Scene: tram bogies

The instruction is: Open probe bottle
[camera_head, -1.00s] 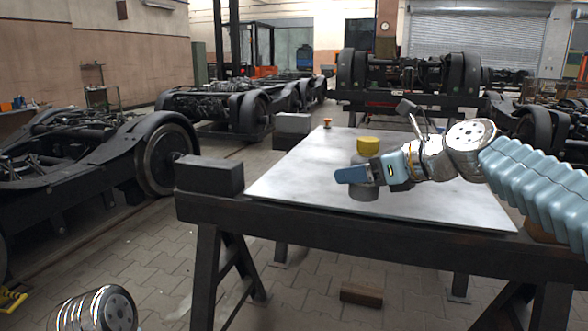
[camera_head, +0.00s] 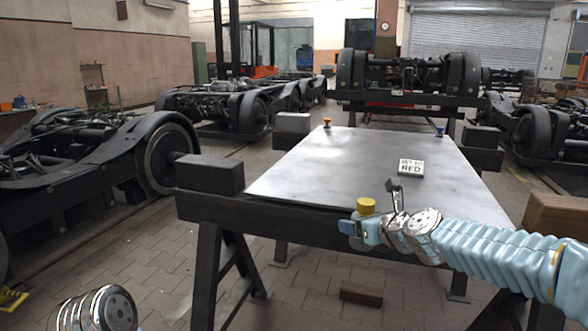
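The probe bottle shows as a yellow cap (camera_head: 366,205) at the front edge of the metal table plate. The cap is on, and the bottle looks upright. My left gripper is out of view; only a metal link of my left arm shows at the lower left.
The plate (camera_head: 310,170) is largely clear. It bears an orange knob (camera_head: 327,122), a blue knob (camera_head: 440,131) and a small sign (camera_head: 411,167) reading "SET TO RED". A wooden block (camera_head: 555,217) is at the right.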

